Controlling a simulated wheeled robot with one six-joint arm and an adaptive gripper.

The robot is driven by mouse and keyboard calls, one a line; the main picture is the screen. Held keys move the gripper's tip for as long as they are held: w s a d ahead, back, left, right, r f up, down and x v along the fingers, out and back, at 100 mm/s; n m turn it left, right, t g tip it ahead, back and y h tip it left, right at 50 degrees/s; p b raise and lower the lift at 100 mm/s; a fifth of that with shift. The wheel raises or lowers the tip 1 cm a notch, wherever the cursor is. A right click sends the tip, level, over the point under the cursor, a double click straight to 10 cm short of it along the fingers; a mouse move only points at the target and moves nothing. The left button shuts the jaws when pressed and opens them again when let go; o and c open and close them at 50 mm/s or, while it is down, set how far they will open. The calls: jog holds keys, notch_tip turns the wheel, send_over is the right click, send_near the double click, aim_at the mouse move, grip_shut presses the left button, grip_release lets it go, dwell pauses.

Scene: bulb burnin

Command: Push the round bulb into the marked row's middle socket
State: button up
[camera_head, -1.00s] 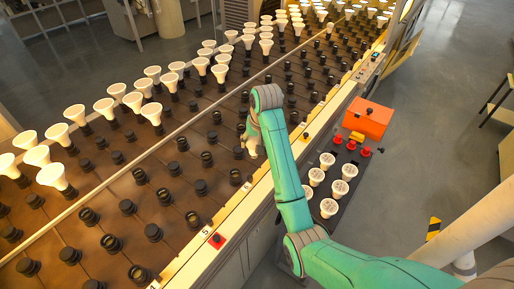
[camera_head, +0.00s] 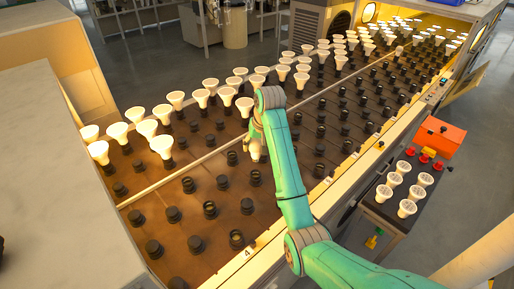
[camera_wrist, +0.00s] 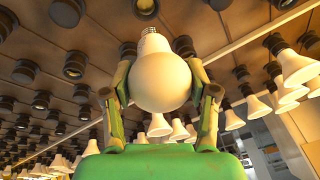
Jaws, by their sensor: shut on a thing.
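My gripper (camera_wrist: 155,100) is shut on a round white bulb (camera_wrist: 160,80), with one finger on each side of it. The bulb's threaded metal base points away from the palm, toward the socket board. Dark sockets (camera_wrist: 183,45) show around its tip; I cannot tell its distance from them. In the head view my gripper (camera_head: 256,143) is over the near part of the board, largely behind my arm, with a pale bit of the bulb (camera_head: 255,152) below. Empty black sockets (camera_head: 210,209) stand in rows nearby. My arm hides part of the front edge; no red row marker shows.
White flared bulbs (camera_head: 162,146) fill sockets beyond a long rail (camera_head: 190,163). Row labels (camera_head: 247,253) line the front edge. At right, a cart (camera_head: 385,208) holds several bulbs, red buttons and an orange box (camera_head: 440,136). A pale cabinet (camera_head: 60,180) stands at left.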

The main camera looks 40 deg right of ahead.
aim_at(255, 155)
jog(key=shift+a+f, duration=0.15)
jog(key=shift+f, duration=2.2)
jog(key=shift+f, duration=2)
jog(key=o, duration=1.2)
jog(key=shift+v, duration=3.75)
